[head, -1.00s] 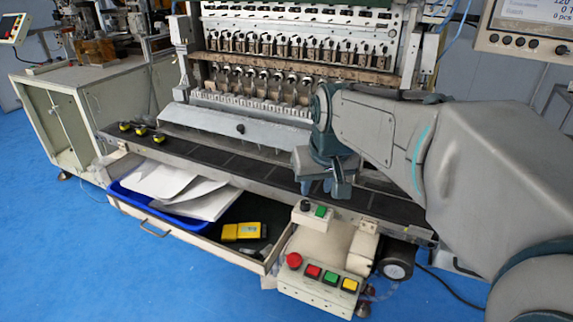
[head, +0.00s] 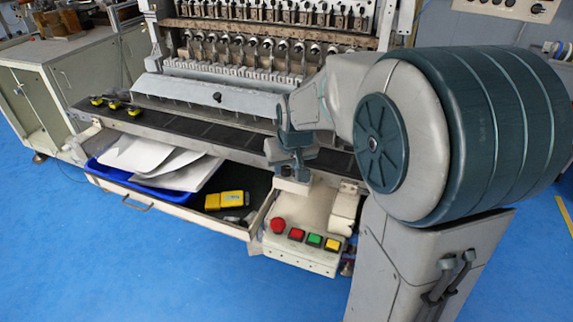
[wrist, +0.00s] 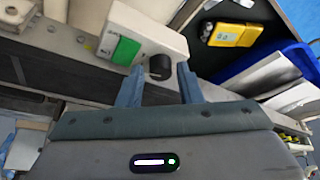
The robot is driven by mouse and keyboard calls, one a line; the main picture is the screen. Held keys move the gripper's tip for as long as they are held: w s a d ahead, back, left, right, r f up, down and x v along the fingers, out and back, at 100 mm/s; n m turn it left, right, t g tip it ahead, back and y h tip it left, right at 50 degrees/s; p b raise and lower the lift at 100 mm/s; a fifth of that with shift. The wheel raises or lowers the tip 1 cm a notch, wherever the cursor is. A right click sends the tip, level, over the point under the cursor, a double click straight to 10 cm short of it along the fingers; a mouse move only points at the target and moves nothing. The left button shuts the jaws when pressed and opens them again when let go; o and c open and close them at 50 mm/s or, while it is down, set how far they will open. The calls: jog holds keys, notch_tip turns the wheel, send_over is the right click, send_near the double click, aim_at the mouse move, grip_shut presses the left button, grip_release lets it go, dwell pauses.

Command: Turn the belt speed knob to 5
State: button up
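The black belt speed knob (wrist: 159,67) is on a small cream control box (wrist: 165,40), beside a square green button (wrist: 125,50). My gripper (wrist: 161,67) is open, with one blue-grey finger on each side of the knob. The wrist view shows small gaps between fingers and knob; I cannot tell whether either touches. In the head view, my gripper (head: 292,170) is low over the control box (head: 292,187) and hides the knob. No scale number on the knob can be read.
Below the box is a lower panel with a red mushroom button (head: 277,225) and red, green (head: 314,240) and yellow buttons. An open drawer (head: 232,225) at left holds a blue tray and a yellow device (head: 225,200). The black conveyor belt (head: 190,127) runs behind.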

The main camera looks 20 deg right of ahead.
jog(key=shift+f, duration=0.15)
jog(key=shift+c, duration=0.3)
jog(key=c, duration=0.6)
jog(key=shift+c, duration=0.2)
jog(key=shift+a+m+h, duration=0.15)
jog(key=shift+m+h, duration=0.35)
jog(key=shift+m, duration=1)
jog(key=o, duration=0.7)
